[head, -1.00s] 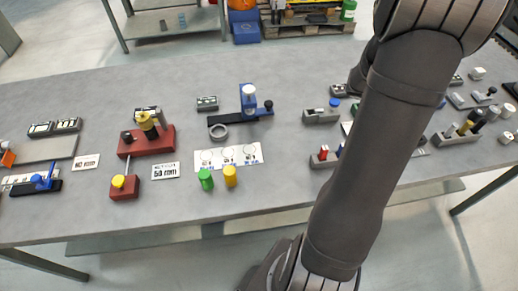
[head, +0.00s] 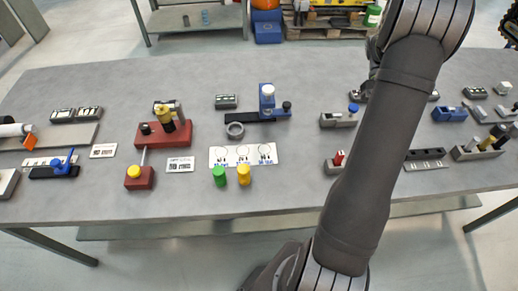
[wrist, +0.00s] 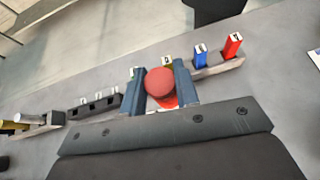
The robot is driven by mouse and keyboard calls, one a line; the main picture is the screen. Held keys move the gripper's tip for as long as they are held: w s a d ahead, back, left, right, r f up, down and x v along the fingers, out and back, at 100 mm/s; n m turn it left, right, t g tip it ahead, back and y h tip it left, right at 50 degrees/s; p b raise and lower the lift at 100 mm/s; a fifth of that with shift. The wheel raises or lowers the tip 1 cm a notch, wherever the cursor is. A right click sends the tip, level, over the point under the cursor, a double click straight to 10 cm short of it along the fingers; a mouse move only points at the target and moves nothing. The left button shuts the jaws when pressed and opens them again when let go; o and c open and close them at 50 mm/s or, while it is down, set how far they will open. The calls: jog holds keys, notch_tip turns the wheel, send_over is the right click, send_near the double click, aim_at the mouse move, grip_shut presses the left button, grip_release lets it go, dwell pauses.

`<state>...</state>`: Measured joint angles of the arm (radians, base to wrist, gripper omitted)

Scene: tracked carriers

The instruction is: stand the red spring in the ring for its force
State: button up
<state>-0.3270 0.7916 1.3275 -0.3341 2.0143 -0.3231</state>
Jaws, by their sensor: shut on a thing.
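The red spring (wrist: 160,83) is between the two fingers of my gripper (wrist: 158,76) in the wrist view, its round red end facing the camera. The gripper is shut on it. My forearm hides the gripper and spring in the head view. A white card (head: 214,159) with three drawn rings lies mid-table in the head view. The rings look empty; their blue labels are too small to read. A green cylinder (head: 219,177) and a yellow cylinder (head: 243,175) stand at the card's front edge.
A dark red fixture (head: 163,136) stands left. In the wrist view, a grey block holds blue (wrist: 200,57) and red (wrist: 232,46) pegs close beyond the fingers.

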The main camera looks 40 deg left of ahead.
jog(key=s+a+f+m+y, duration=0.2)
jog(key=s+a+m+y, duration=0.9)
jog(key=s+m+y, duration=0.4)
jog(key=s+a+r+m+t+y, duration=0.4)
jog(key=a+r+m+t+y, duration=0.15)
jog(key=a+m+t, duration=0.2)
jog(key=shift+m+g+h, duration=0.25)
jog(key=shift+m+h, duration=0.2)
jog(key=shift+s+a+f, duration=1.05)
jog(key=shift+a+f, duration=0.7)
jog(key=shift+f, duration=0.05)
jog(key=shift+s+a+f, duration=1)
jog(key=shift+a+f, duration=0.7)
jog(key=shift+f, duration=0.05)
jog(key=shift+s+a+f, duration=1.05)
jog(key=shift+a+f, duration=0.7)
jog(key=shift+f, duration=0.05)
jog(key=shift+f, duration=0.1)
jog(key=o, duration=1.1)
